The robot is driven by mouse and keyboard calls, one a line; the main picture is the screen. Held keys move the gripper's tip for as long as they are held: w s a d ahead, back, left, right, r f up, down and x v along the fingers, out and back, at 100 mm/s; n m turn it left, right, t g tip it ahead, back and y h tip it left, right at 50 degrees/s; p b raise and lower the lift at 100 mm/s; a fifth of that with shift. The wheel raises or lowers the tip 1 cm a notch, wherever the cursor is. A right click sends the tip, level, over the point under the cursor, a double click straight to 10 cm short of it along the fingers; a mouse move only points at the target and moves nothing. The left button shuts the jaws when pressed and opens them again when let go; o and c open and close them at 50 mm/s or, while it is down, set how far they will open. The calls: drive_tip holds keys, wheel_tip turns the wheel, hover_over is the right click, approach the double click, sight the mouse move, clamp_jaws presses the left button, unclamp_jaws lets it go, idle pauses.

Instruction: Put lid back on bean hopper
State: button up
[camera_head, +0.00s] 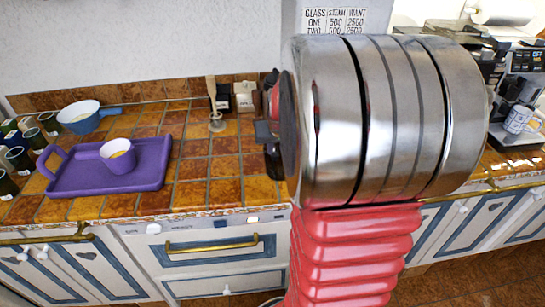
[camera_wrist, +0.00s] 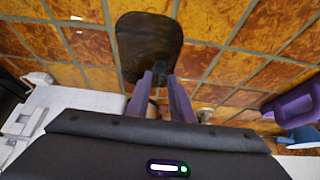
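In the wrist view, my gripper (camera_wrist: 161,73) has its two fingers close together on the small knob of a dark, smoky lid (camera_wrist: 149,40). The lid is a rounded plate, seen against the tiled counter. In the head view, my large silver and red arm hides most of the gripper and the lid; only a dark part of the gripper shows at the arm's left edge. I cannot make out the bean hopper in either view; it may be behind my arm. A coffee machine (camera_head: 522,75) stands at the right.
A white mug (camera_head: 517,119) stands at the machine. Tiles right of the tray are clear.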

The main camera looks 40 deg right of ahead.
sight(275, 154)
drive_tip(key=shift+x, duration=2.75)
drive_tip(key=c, duration=0.5)
drive_tip(key=shift+o, duration=0.2)
drive_tip(key=shift+r, duration=0.15)
wheel_tip(275, 154, up, 6)
drive_tip(key=shift+f, duration=0.1)
drive_tip(key=shift+s, duration=0.1)
